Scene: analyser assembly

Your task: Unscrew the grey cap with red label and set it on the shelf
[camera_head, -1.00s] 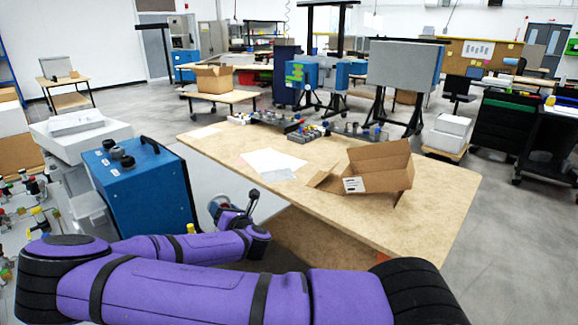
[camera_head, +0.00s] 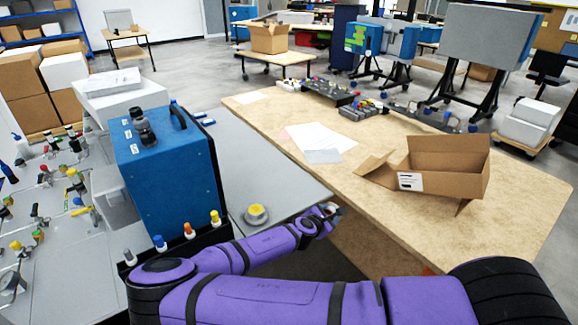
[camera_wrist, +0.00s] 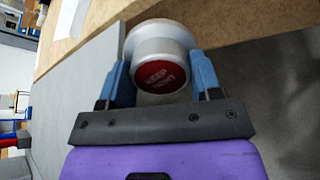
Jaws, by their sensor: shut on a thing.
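The grey cap with the red label (camera_wrist: 159,73) is held between the blue fingers of my gripper (camera_wrist: 160,66). The label faces the wrist camera and reads "KEEP TIGHT". In the head view my gripper (camera_head: 330,210) is over the gap by the near left edge of the wooden table, and the cap is too small there to make out well. The cap appears clear of any surface. A blue analyser box (camera_head: 168,165) with dark knobs on top stands left of my gripper. I cannot tell which surface is the shelf.
A grey bench top (camera_head: 250,160) lies between the analyser and the wooden table (camera_head: 390,225). A round grey part with a yellow top (camera_head: 256,212) sits at its near edge. Small bottles (camera_head: 189,231) stand before the analyser. An open cardboard box (camera_head: 445,165) is on the table.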

